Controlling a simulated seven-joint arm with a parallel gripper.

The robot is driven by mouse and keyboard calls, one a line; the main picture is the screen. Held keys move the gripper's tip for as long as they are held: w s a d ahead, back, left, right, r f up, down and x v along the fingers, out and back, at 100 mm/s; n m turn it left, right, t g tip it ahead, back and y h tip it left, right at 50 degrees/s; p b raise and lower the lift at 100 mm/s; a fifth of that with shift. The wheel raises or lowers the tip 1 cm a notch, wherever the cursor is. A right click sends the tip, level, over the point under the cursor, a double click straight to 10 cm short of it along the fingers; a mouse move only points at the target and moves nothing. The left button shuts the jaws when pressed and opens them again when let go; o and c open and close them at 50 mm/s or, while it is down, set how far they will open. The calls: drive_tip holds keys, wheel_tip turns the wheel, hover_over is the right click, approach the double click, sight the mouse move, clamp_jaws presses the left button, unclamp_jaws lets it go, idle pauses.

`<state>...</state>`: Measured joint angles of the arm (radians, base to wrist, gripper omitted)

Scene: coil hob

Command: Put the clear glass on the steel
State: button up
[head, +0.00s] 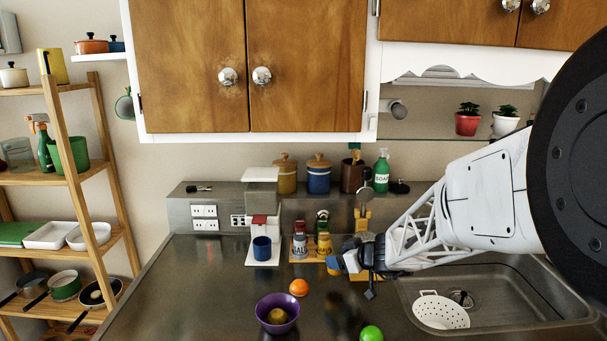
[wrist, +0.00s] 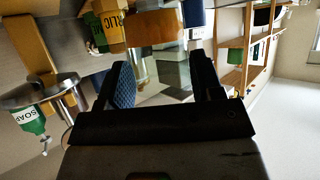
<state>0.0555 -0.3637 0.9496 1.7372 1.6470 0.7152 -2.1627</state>
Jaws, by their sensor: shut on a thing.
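My gripper (head: 342,263) hangs above the steel counter (head: 200,290), in front of the spice jars. In the wrist view my gripper (wrist: 160,62) has a see-through, faintly greenish clear glass (wrist: 172,74) between its two dark fingers and is shut on it. The glass is hard to make out in the head view, where the gripper parts cover most of that spot. A dark blurred patch shows on the steel below the gripper.
A purple bowl (head: 277,314), an orange (head: 298,287) and a green ball (head: 371,333) lie on the counter. A coffee machine with a blue mug (head: 262,248) stands behind. The sink (head: 490,295) with a white strainer (head: 440,311) is at right. The counter's left front is bare.

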drive_tip(key=a+r, duration=0.2)
drive_tip(key=a, duration=1.6)
drive_tip(key=a+r, duration=0.2)
drive_tip(key=a, duration=1.6)
drive_tip(key=s+a+r, duration=0.1)
drive_tip(key=s+a, duration=0.1)
drive_tip(key=a, duration=0.4)
drive_tip(key=s+a+r+m, duration=0.1)
drive_tip(key=s+a, duration=0.2)
drive_tip(key=a, duration=0.3)
drive_tip(key=shift+s+a+r+t+h, duration=0.3)
drive_tip(key=shift+s+r+t+h, duration=0.05)
drive_tip(key=shift+r+t+h, duration=0.05)
idle(1.5)
